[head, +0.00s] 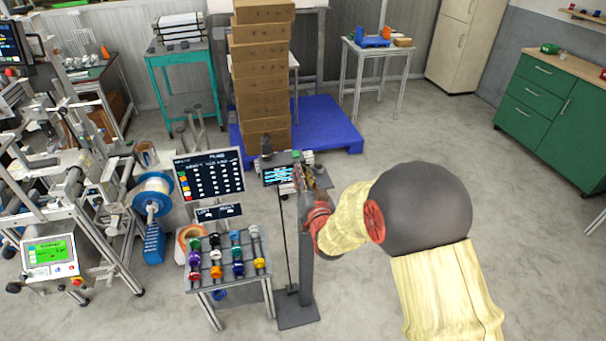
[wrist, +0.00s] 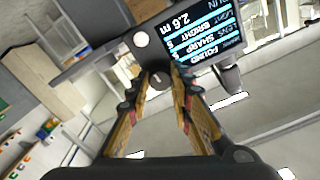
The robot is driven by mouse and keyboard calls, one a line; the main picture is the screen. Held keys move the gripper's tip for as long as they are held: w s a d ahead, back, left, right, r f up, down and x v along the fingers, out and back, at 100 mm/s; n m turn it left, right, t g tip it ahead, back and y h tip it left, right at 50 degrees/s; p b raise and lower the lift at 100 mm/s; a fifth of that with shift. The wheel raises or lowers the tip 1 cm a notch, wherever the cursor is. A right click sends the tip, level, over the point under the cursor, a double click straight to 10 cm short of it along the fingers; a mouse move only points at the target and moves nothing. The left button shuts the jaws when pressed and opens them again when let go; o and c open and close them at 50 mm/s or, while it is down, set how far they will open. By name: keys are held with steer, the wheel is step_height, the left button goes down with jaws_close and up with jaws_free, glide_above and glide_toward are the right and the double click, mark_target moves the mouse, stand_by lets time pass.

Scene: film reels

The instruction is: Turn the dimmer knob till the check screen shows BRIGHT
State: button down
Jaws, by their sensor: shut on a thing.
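The check screen (wrist: 203,38) is a small dark panel with cyan rows, seen upside down in the wrist view. Its rows read FOUND, LENS SHARP, LIGHT BRIGHT and 2.6 m. In the head view the check screen (head: 278,175) stands on a post, its text too small to read. The dimmer knob (wrist: 158,80) is a small dark round knob with a pale mark, beside the screen. My gripper (wrist: 158,92) is shut on it, one finger at each side. In the head view my gripper (head: 312,177) is at the post's top, hiding the knob.
A rack of coloured reels (head: 229,259) and a dark chart board (head: 209,174) stand left of the post. Stacked cardboard boxes (head: 262,60) stand on a blue pallet (head: 330,122) behind. The floor to the right is clear up to the green cabinet (head: 550,110).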

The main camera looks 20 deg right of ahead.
steer(key=shift+f, duration=0.1)
steer(key=c, duration=1.6)
jaws_free()
steer(key=shift+s, duration=0.1)
steer(key=s, duration=1.1)
steer(key=shift+s, duration=0.4)
